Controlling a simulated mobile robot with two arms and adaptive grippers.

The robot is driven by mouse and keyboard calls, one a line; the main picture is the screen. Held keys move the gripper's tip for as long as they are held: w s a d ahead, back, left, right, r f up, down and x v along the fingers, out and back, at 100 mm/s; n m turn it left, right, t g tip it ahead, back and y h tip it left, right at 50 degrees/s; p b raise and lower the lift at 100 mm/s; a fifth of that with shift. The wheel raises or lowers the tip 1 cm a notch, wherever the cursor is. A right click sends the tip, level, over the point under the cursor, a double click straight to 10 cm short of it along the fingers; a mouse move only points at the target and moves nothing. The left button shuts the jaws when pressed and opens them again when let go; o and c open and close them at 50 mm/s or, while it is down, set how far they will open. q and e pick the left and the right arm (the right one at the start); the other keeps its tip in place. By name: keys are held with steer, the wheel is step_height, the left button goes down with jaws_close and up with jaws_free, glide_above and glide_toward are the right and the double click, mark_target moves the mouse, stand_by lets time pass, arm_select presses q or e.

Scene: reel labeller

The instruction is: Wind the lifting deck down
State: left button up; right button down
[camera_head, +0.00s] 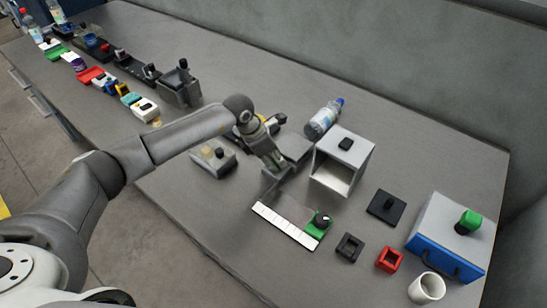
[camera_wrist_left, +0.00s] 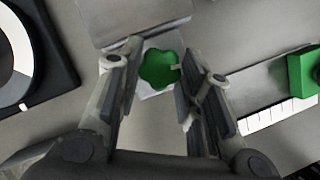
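The lifting deck (camera_head: 293,148) appears to be the flat grey plate beside my left gripper, partly hidden by it. In the left wrist view a grey plate (camera_wrist_left: 135,22) shows at the top, with a green lobed knob (camera_wrist_left: 159,70) on a light base just below it. My left gripper (camera_head: 275,165) points down there. In the wrist view its fingers (camera_wrist_left: 160,75) are open, one on each side of the knob. Whether either finger touches the knob I cannot tell. In the head view the knob is hidden behind the gripper. My right gripper is not in view.
A white-scaled slider with a green block (camera_head: 316,228) lies close in front. A grey open box (camera_head: 342,165) and a bottle (camera_head: 322,119) stand behind to the right. A grey box with knobs (camera_head: 212,158) is to the left. A blue-fronted drawer box (camera_head: 440,250) and mug (camera_head: 427,288) stand farther right.

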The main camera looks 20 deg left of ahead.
arm_select(q)
steer(key=shift+c, duration=1.3)
steer(key=n, duration=0.2)
steer(key=n+t+y+b, duration=0.1)
steer(key=n, duration=0.1)
steer(key=shift+s+d+f, duration=0.1)
steer(key=shift+d, duration=0.1)
steer(key=n+y+b, duration=0.1)
steer(key=n, duration=0.1)
steer(key=n+y+b, duration=0.1)
steer(key=n+b, duration=0.1)
steer(key=shift+d+n+t, duration=0.15)
steer(key=shift+n+t, duration=0.15)
steer(key=shift+t, duration=0.1)
steer(key=n+y+b, duration=0.1)
steer(key=n+b, duration=0.1)
steer(key=n+y+b, duration=0.1)
steer(key=n+b, duration=0.1)
steer(key=n, duration=0.1)
steer(key=shift+d, duration=0.2)
steer(key=n+y+b, duration=0.1)
steer(key=n+b, duration=0.1)
steer(key=n, duration=0.1)
steer(key=shift+d+n+g+b, duration=0.1)
steer(key=shift+n+g+b, duration=0.2)
steer(key=shift+n+g, duration=0.1)
steer(key=shift+n+g+y+b, duration=0.3)
steer(key=shift+n+y+b, duration=0.25)
steer(key=shift+n, duration=0.55)
